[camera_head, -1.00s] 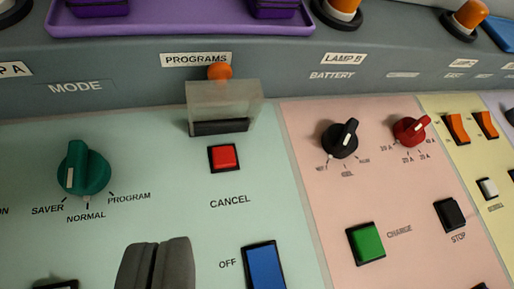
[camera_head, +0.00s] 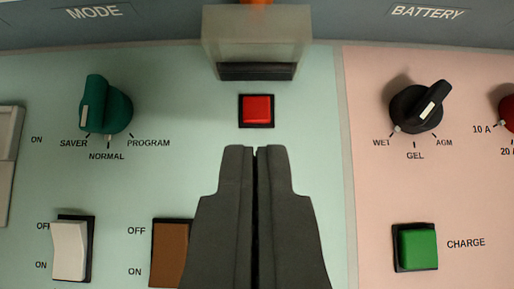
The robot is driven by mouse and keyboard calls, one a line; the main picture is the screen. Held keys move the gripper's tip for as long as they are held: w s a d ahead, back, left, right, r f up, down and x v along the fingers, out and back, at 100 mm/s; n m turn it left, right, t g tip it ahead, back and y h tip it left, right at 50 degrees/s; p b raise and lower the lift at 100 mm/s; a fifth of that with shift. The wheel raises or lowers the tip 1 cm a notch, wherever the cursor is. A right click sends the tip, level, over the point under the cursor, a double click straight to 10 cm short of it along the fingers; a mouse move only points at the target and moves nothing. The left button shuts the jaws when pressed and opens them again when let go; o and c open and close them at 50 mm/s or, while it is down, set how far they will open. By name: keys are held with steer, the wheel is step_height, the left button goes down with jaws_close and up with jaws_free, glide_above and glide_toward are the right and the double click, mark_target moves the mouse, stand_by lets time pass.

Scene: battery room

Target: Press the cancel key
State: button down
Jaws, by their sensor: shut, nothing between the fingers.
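The cancel key (camera_head: 257,110) is a small red square button in a black frame on the pale green panel (camera_head: 325,150). A clear cover (camera_head: 256,38) stands raised just above it, off the key. My gripper (camera_head: 255,150) is shut and empty, its fingertips just below the key in the picture. The fingers hide the spot where the CANCEL label showed earlier. I cannot tell how far the tips are from the panel; no contact shows.
A green mode knob (camera_head: 106,105), a white rocker (camera_head: 70,250) and a brown rocker (camera_head: 170,252) are to the left. On the pink panel are a black battery knob (camera_head: 418,105) and a green charge button (camera_head: 416,247). My fingers partly cover the brown rocker.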

glide_above(255, 121)
steer(key=f, duration=0.6)
steer(key=shift+s+f, duration=0.2)
steer(key=shift+s, duration=0.15)
step_height(255, 121, down, 3)
steer(key=shift+f, duration=0.4)
steer(key=shift+s+f, duration=0.2)
steer(key=shift+f, duration=0.8)
step_height(255, 121, up, 5)
steer(key=shift+r, duration=0.1)
steer(key=v, duration=0.9)
steer(key=shift+s+r, duration=0.15)
steer(key=shift+s, duration=0.1)
